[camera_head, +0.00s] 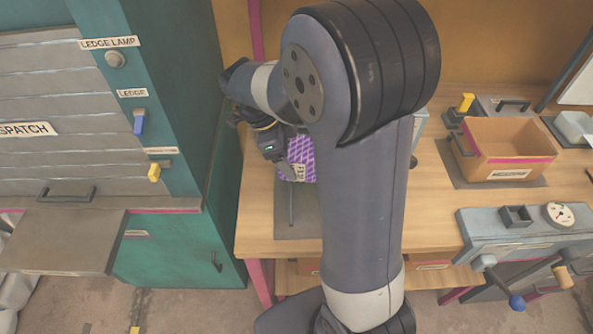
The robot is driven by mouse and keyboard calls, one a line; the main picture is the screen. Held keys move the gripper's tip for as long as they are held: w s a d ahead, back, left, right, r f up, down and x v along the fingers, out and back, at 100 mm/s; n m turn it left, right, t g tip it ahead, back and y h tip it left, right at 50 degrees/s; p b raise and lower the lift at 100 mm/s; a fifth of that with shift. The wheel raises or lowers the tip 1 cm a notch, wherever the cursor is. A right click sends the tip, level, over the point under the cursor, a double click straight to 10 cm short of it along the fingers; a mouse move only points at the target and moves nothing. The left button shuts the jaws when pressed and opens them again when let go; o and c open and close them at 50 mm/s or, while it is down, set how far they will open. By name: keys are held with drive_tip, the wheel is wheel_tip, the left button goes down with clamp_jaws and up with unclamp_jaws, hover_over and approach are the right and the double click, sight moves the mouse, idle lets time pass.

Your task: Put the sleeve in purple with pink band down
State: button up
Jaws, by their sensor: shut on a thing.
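The sleeve (301,155) is purple with a pale pattern and a white label near its lower part. It shows in the head view just right of my gripper (277,150), over the left part of the wooden table. My gripper is shut on the sleeve. My own arm hides the sleeve's right side, and the fingertips are mostly hidden. I cannot make out a pink band. A dark grey mat (296,222) lies below the sleeve on the table, with a thin upright rod on it. I cannot tell whether the sleeve touches the mat.
A teal cabinet (170,60) with a shutter and grey ledge (65,240) stands at left. On the wooden table (433,215) are a cardboard box (508,140) with a pink stripe, and a grey press unit (480,228) with a gauge and levers at the front right.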

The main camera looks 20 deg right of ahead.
wheel_tip(320, 180, down, 6)
drive_tip(key=shift+r, duration=0.25)
drive_tip(key=shift+f+b, duration=0.4)
drive_tip(key=shift+f, duration=0.05)
drive_tip(key=shift+f, duration=0.2)
drive_tip(key=o, duration=1.2)
drive_tip(key=shift+r, duration=0.1)
drive_tip(key=shift+c, duration=0.2)
drive_tip(key=shift+r, duration=0.1)
drive_tip(key=shift+r+p, duration=0.65)
drive_tip(key=shift+p, duration=0.05)
drive_tip(key=v, duration=1.1)
drive_tip(key=shift+r+b, duration=0.3)
drive_tip(key=shift+r, duration=0.05)
